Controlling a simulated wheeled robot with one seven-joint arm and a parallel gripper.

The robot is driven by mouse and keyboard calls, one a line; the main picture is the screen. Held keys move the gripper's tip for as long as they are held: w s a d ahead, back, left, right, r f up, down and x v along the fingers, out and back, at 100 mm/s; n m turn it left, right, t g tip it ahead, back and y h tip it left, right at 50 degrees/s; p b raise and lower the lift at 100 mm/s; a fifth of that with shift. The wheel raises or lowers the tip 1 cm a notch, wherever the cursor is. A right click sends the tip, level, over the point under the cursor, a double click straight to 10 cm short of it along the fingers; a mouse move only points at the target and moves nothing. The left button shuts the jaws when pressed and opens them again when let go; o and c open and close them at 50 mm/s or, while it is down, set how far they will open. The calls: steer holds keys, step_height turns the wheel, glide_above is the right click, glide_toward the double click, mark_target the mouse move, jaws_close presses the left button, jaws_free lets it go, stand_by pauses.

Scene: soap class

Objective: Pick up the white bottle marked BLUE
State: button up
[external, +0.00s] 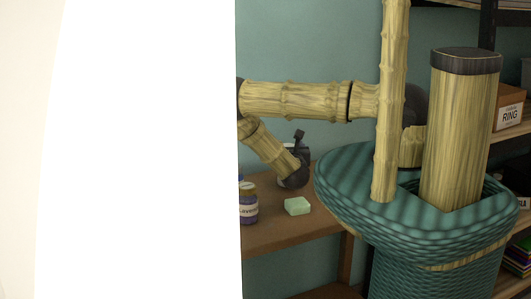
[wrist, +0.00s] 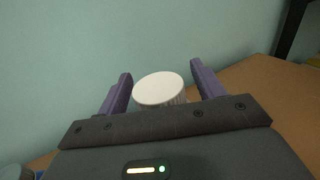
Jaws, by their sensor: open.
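In the wrist view a round white lid (wrist: 158,87) with a ribbed white side lies between the two purple fingers of my gripper (wrist: 160,70). The fingers are open, with a gap on each side of the lid. The body below the lid is hidden by my gripper's housing, so no BLUE marking shows. In the external view the dark wrist end of my arm is low over the wooden shelf.
A jar labelled Lavender (external: 248,207) and a pale green soap block (external: 297,206) stand on the wooden shelf (external: 290,232) in front of my wrist. A large white surface (external: 140,150) blocks the left of the external view.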

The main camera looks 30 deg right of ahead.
steer(key=shift+c, duration=0.2)
stand_by(0.3)
jaws_close()
step_height(320, 180, up, 10)
steer(key=shift+r+b, duration=0.1)
steer(key=shift+b, duration=0.35)
stand_by(0.4)
stand_by(0.4)
